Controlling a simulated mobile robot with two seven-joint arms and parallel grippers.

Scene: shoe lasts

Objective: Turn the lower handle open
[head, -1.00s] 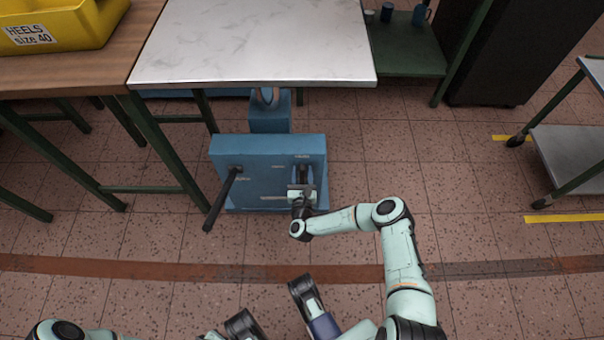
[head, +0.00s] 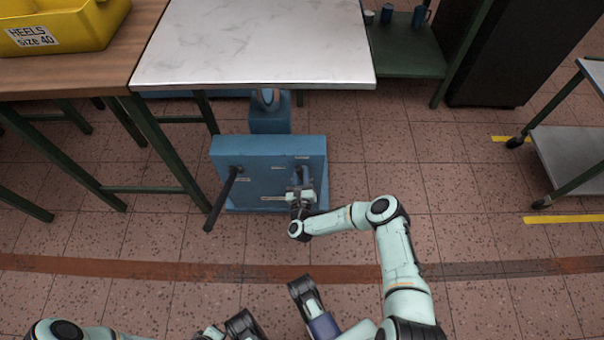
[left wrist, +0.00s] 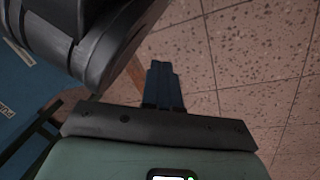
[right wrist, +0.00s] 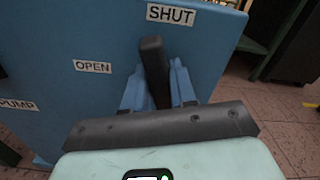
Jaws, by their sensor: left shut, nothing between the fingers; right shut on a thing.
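The lower handle (right wrist: 153,68) is a short dark bar on the front of a blue box (head: 225,150). In the right wrist view it points up towards the SHUT label (right wrist: 171,15), leaning slightly left. The OPEN label (right wrist: 93,66) is to its left. My right gripper (right wrist: 158,88) is shut on the handle, with a blue finger on each side of it; in the head view the gripper (head: 301,188) is at the right part of the box front. My left gripper (left wrist: 163,85) is shut and empty above the floor in the left wrist view.
A long dark lever (head: 221,200) sticks out from the left of the box front. A white marble tabletop (head: 255,45) overhangs behind the box. A grey cart (head: 575,150) stands far right. Floor right of the box is clear.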

